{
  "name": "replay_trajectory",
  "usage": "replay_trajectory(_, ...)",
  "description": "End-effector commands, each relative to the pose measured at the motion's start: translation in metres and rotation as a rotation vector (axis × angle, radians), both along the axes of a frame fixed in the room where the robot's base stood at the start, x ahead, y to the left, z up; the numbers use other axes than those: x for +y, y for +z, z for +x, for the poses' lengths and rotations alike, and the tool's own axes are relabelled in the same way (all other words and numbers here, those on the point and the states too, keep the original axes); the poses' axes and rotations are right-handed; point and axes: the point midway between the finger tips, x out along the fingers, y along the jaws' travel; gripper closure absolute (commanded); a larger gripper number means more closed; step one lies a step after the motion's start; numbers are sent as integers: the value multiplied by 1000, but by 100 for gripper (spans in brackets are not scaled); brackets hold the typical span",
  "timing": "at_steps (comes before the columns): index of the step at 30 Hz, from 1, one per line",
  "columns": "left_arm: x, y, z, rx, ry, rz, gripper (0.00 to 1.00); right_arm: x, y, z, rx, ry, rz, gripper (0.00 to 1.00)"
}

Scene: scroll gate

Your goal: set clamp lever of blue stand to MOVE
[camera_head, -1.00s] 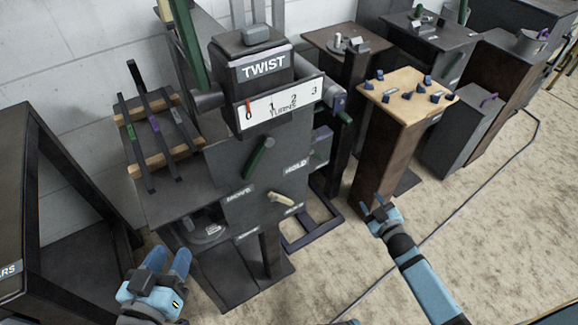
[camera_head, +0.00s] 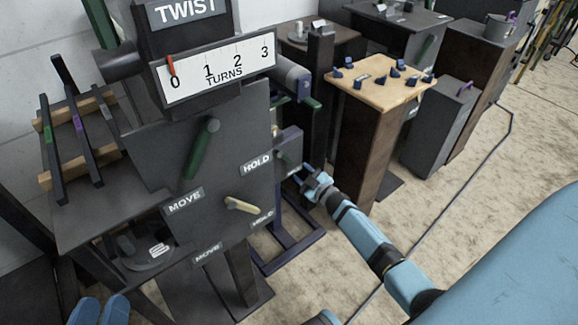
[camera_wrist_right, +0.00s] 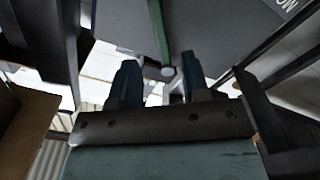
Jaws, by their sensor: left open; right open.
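The blue stand (camera_head: 318,232) has a dark navy base frame and stands behind the big grey panel. A small box on it (camera_head: 288,140) carries a small dark green lever (camera_head: 286,157); its setting is too small to read. My right gripper (camera_head: 312,181) is just right of and below that box, apparently apart from it. In the right wrist view my open fingers (camera_wrist_right: 158,85) are empty, with a green lever (camera_wrist_right: 158,30) beyond them on a grey panel bearing a partly visible label.
The grey panel (camera_head: 140,150) in front has a larger green lever (camera_head: 200,148), a cream lever (camera_head: 240,205) and MOVE and HOLD labels. A wooden-topped pedestal (camera_head: 365,140) stands right of my right gripper. A rack of bars (camera_head: 80,135) is at left. Open floor (camera_head: 470,190) lies right.

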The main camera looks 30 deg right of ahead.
Motion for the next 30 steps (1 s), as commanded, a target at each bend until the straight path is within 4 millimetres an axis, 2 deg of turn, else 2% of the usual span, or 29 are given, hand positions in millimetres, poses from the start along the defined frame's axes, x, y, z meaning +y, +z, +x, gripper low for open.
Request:
replay_trajectory(1,0,-10,0,14,-6,10,57,1,-3,13,-2,-1,0,57)
replay_trajectory(6,-1,-27,-1,61,-25,37,57,3,-2,44,-1,0,1,57)
replay_trajectory(9,0,-25,3,31,-23,56,57,5,-2,57,-1,1,-1,57)
replay_trajectory(15,2,-23,5,0,-21,74,57,6,-1,69,1,-1,1,57)
replay_trajectory(23,2,-22,6,-4,-21,76,57,6,0,69,1,-1,1,57)
replay_trajectory(28,2,-22,6,-4,-21,75,57,6,0,69,1,-1,1,94)
replay_trajectory(29,2,-22,6,-4,-21,75,57,6,0,69,1,-1,1,100)
replay_trajectory(30,2,-22,6,-4,-21,75,57,6,0,69,1,-1,1,100)
